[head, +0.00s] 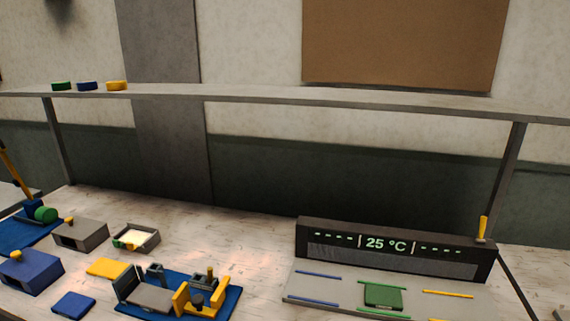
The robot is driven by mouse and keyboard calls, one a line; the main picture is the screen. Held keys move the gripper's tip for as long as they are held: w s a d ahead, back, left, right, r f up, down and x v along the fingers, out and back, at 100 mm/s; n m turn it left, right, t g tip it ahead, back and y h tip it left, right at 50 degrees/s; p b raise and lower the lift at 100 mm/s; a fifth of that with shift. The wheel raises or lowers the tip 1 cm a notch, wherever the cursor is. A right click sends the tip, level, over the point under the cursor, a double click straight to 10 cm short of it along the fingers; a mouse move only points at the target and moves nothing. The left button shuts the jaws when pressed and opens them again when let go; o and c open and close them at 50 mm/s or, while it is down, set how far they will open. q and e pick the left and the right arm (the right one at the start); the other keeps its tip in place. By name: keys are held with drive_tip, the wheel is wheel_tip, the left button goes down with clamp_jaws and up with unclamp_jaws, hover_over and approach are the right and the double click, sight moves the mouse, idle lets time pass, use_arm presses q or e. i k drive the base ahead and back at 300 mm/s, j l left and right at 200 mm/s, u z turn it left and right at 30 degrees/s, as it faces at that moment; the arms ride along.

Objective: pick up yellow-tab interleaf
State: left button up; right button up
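A small grey open tray (155,241) stands on the table at the left. In it lies a pale sheet (134,237) with small yellow and green bits at its near left edge; this looks like the interleaf stack, but I cannot tell which sheet bears the yellow tab. Neither of my grippers is in view.
Near the tray are a grey box (92,235), a blue box (38,276), a yellow block (108,268), a blue block (73,304) and a blue-based fixture (226,301). A 25 °C display (388,262) stands behind a grey plate (335,286) with a green block (382,295). A shelf (300,101) spans above.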

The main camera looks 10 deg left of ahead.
sight(133, 239)
drive_tip(key=u, duration=1.3)
